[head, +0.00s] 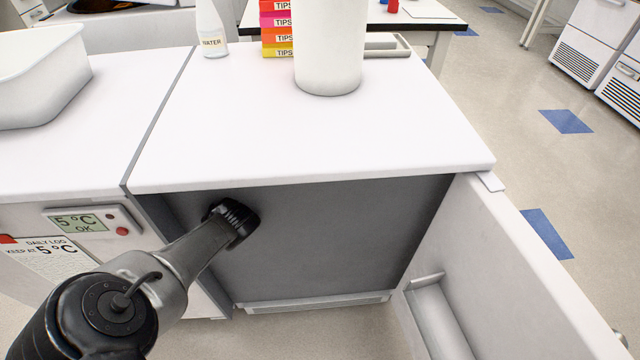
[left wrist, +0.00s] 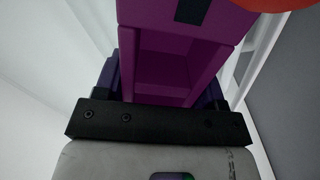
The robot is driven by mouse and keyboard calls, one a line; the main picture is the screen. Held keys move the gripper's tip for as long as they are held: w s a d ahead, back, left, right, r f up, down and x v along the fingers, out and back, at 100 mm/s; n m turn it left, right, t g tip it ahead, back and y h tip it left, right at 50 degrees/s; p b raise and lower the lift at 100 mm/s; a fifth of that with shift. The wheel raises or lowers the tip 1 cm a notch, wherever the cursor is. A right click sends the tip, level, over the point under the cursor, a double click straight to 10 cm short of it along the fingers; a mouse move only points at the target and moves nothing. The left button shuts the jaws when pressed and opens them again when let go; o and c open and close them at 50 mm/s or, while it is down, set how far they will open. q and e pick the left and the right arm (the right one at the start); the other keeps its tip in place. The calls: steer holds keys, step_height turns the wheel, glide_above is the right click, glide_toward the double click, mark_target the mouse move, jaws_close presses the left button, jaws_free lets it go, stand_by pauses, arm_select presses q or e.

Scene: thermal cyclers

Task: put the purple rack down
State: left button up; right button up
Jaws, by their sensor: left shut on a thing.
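The purple rack (left wrist: 178,62) fills the upper middle of the left wrist view, with an open hollow facing me and a dark square patch on its upper part. My left gripper (left wrist: 160,85) is shut on it, with a dark finger on each side. In the head view my left arm reaches into the open under-bench fridge (head: 340,235), and its wrist shows at the fridge's left side. The rack and fingers are hidden in that view. I cannot tell whether the rack touches a shelf. My right gripper is not in view.
The fridge door (head: 520,270) stands open at the right. A white cylinder (head: 328,50), a water bottle (head: 211,30) and stacked tip boxes (head: 276,30) stand on the bench top (head: 300,130) above. A red-orange rounded thing (left wrist: 268,4) is near the rack's upper right.

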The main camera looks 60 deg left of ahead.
arm_select(q)
steer(key=shift+f, duration=0.15)
steer(key=o, duration=1)
steer(key=shift+r, duration=0.5)
step_height(320, 180, up, 4)
steer(key=p, duration=0.3)
steer(key=shift+a+r, duration=0.1)
steer(key=shift+r, duration=0.4)
